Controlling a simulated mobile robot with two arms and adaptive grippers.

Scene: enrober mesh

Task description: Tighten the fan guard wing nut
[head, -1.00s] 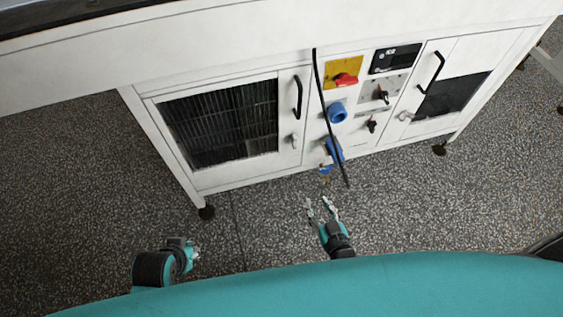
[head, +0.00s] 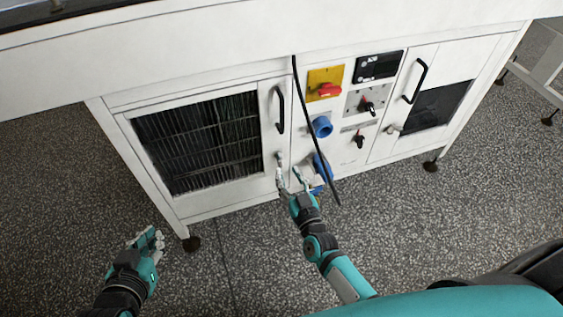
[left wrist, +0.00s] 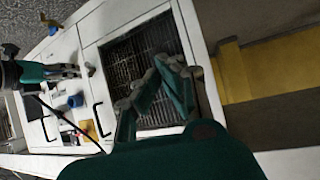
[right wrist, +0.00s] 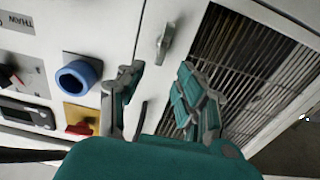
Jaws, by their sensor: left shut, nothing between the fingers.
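The wing nut (right wrist: 164,43) is a small grey lever-shaped piece on the white strip beside the fan guard grille (right wrist: 240,65). In the head view the wing nut (head: 278,157) sits below a black handle, right of the dark grille (head: 200,140). My right gripper (head: 290,176) is open and empty, just below the wing nut in that view. In the right wrist view its spread fingers (right wrist: 157,78) frame the wing nut from a short distance, apart from it. My left gripper (head: 154,240) is shut and empty, low at the left over the floor.
Right of the guard, the panel carries a red switch on a yellow plate (head: 325,85), a blue socket (head: 321,126) and black knobs. A black cable (head: 312,130) hangs close to my right gripper. Speckled floor lies open before the cabinet.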

